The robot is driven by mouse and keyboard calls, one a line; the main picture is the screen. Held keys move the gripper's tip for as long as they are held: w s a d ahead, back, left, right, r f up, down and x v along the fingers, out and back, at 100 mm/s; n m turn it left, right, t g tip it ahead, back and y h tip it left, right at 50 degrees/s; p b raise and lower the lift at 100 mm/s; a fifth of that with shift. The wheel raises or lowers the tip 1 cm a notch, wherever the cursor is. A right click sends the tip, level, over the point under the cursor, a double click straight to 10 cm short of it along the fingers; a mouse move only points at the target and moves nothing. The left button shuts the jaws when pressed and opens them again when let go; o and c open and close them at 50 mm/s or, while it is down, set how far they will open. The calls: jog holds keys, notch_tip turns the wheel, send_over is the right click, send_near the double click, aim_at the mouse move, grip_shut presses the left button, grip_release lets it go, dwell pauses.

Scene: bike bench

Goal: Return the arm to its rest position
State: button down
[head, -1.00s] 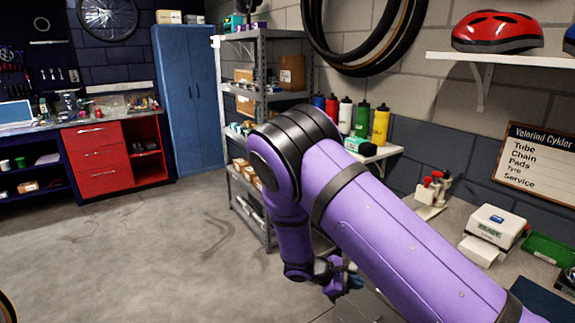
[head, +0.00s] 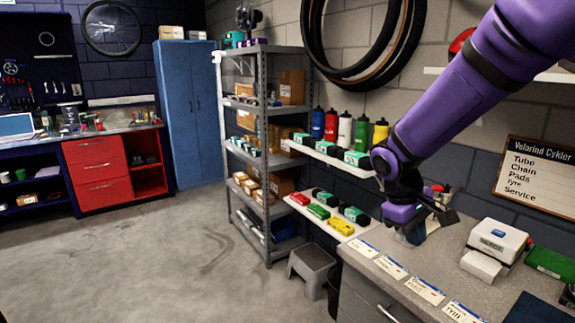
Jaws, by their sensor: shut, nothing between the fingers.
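My purple arm reaches in from the upper right of the head view and bends down at its dark wrist joint. My gripper (head: 440,216) is at its end, above the left part of the grey counter (head: 452,262). It is shut with nothing visible in it. Its fingertips are small and partly hidden by the wrist, so I cannot tell the exact gap to the counter top.
Wall shelves with bottles (head: 345,131) and small boxes (head: 341,226) stand just left of my gripper. A white card device (head: 497,240) sits on the counter to the right. A grey step stool (head: 312,264) stands on the floor. The floor at left is clear.

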jog(key=s+d+r+m+t+y, duration=0.2)
jog(key=s+r+m+t, duration=0.1)
jog(key=s+r, duration=0.4)
jog(key=s+d+r+m+t+y, duration=0.2)
jog(key=s+r, duration=0.5)
jog(key=s, duration=0.6)
jog(key=shift+s+r+m+t, duration=0.2)
jog(key=shift+s+m+t, duration=0.1)
jog(key=shift+m+t, duration=0.15)
